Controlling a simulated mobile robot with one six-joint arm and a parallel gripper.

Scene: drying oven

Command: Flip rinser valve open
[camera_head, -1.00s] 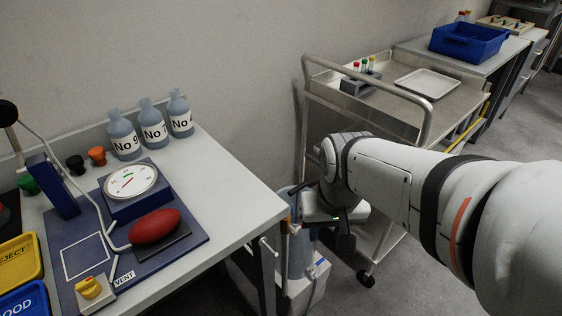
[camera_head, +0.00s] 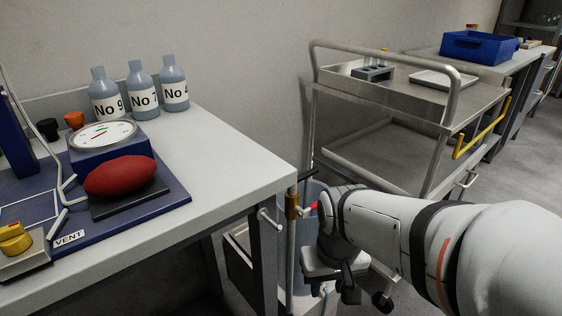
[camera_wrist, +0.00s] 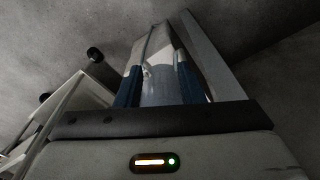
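A brass-coloured valve fitting (camera_head: 292,205) sits on a thin upright pipe beside the right end of the bench, with a short dark lever (camera_head: 307,175) at its top pointing right. I take this to be the rinser valve. My gripper (camera_head: 348,292) is low and to the right of the pipe, apart from the valve, its fingers partly hidden by my wrist. In the wrist view two blue fingers (camera_wrist: 160,88) stand apart, so it is open. A pale blue-grey cylinder shows beyond the gap; I cannot make out the valve there.
A bluish bucket-like container (camera_head: 312,192) stands behind the pipe. A metal trolley (camera_head: 375,140) with a raised handle stands behind my arm. Bottles and a gauge are on the bench.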

